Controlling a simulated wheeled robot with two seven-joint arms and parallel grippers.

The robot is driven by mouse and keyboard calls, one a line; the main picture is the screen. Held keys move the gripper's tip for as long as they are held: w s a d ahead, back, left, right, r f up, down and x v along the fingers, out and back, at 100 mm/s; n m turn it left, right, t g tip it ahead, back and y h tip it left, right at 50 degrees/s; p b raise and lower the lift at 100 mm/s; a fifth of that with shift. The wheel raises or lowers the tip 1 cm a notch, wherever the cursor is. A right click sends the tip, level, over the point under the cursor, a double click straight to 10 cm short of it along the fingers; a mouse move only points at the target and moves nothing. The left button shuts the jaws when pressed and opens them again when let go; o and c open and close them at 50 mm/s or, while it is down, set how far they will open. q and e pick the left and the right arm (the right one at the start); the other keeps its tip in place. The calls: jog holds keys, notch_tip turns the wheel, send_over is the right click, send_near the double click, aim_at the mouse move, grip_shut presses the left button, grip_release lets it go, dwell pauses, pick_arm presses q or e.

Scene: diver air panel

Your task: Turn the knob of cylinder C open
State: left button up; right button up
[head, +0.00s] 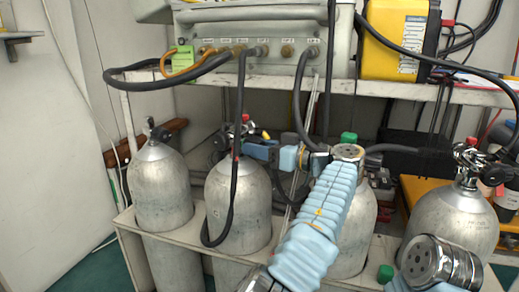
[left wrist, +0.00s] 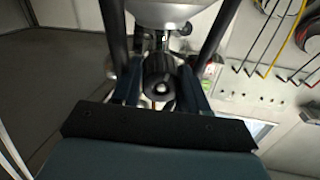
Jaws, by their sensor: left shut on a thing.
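Several grey cylinders stand in a rack, and I cannot read a letter on any of them. My left gripper (head: 243,143) reaches from the right to the valve at the top of the second cylinder from the left (head: 238,205). In the left wrist view, a black ribbed knob (left wrist: 160,76) sits between the two fingers of my left gripper (left wrist: 160,88), which are shut on it. The pale cylinder top (left wrist: 162,10) shows just beyond. The knob is mostly hidden in the head view. My right gripper is out of view.
The far-left cylinder (head: 160,190) and far-right cylinder (head: 455,220) stand clear of my left gripper. My sleeved arm hides much of the third cylinder (head: 362,235). Black hoses (head: 238,150) hang from the grey panel (head: 260,40) around the gripper. A yellow case (head: 395,40) sits on the shelf.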

aim_at(260, 141)
pick_arm(q)
jog(key=shift+f, duration=0.15)
dwell(0.3)
jog(key=o, duration=1.1)
jog(key=shift+c, duration=0.2)
jog(key=shift+r+p, duration=0.35)
jog(key=shift+r, duration=0.25)
jog(key=r, duration=0.2)
jog(key=r+p, duration=0.1)
jog(key=shift+s+d, duration=0.1)
jog(key=shift+s, duration=0.15)
jog(key=s+r+b, duration=0.1)
jog(key=s+r, duration=0.8)
jog(key=s, duration=0.4)
jog(key=shift+s, duration=0.25)
